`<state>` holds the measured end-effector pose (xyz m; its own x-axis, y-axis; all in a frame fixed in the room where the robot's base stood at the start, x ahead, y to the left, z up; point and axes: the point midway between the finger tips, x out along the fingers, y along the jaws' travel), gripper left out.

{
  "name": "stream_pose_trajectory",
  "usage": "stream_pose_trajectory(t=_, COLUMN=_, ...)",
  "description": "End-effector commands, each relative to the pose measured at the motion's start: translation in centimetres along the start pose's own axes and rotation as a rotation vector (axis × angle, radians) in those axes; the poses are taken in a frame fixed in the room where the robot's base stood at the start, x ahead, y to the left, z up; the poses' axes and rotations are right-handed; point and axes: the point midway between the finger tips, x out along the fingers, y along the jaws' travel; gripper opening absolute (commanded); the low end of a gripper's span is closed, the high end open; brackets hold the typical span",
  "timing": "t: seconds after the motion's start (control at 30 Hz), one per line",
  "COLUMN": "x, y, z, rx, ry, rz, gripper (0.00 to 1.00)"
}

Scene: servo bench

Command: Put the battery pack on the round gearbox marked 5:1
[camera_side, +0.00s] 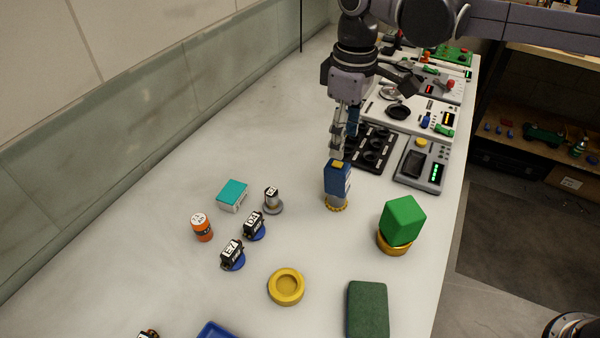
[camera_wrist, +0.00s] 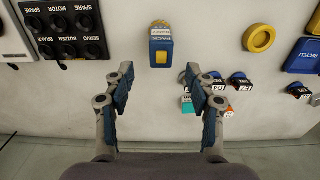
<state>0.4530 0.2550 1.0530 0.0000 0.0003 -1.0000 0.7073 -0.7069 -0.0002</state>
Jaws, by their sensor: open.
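The blue battery pack (camera_side: 337,178) with a yellow patch on top stands upright on a small round base with a gold toothed rim (camera_side: 336,206). The pack also shows in the wrist view (camera_wrist: 161,57), with a label on its side. The base is mostly covered by the pack, and I cannot read a 5:1 mark on it. My gripper (camera_side: 339,148) is above the pack in the side view. In the wrist view my gripper (camera_wrist: 160,72) has its fingers wide apart with nothing between them, and the pack shows just beyond the fingertips.
A green block (camera_side: 403,220) sits on a yellow round base at right. A yellow ring dish (camera_side: 286,299), green pad (camera_side: 368,310), orange cylinder (camera_side: 202,228), teal box (camera_side: 232,194) and small black servos (camera_side: 232,252) lie around. A black socket panel (camera_side: 372,150) stands behind.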

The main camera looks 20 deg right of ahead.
Motion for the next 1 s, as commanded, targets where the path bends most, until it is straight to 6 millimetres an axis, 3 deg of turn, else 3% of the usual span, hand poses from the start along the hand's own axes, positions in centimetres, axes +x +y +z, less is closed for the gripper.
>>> stream_pose_trajectory(t=0.17, x=-0.9, y=0.4, z=0.5, rx=0.013, ry=0.009, rz=0.003, gripper=0.56)
stream_pose_trajectory(t=0.27, x=-1.5, y=1.4, z=2.0, rx=0.053, ry=0.038, rz=0.011, gripper=0.56)
stream_pose_trajectory(t=0.47, x=-2.6, y=4.3, z=7.7, rx=0.204, ry=0.149, rz=0.047, gripper=0.56)
stream_pose_trajectory(t=0.67, x=-2.4, y=6.3, z=14.0, rx=0.365, ry=0.271, rz=0.093, gripper=0.56)
stream_pose_trajectory(t=1.0, x=1.0, y=7.5, z=24.1, rx=0.625, ry=0.474, rz=0.185, gripper=0.56)
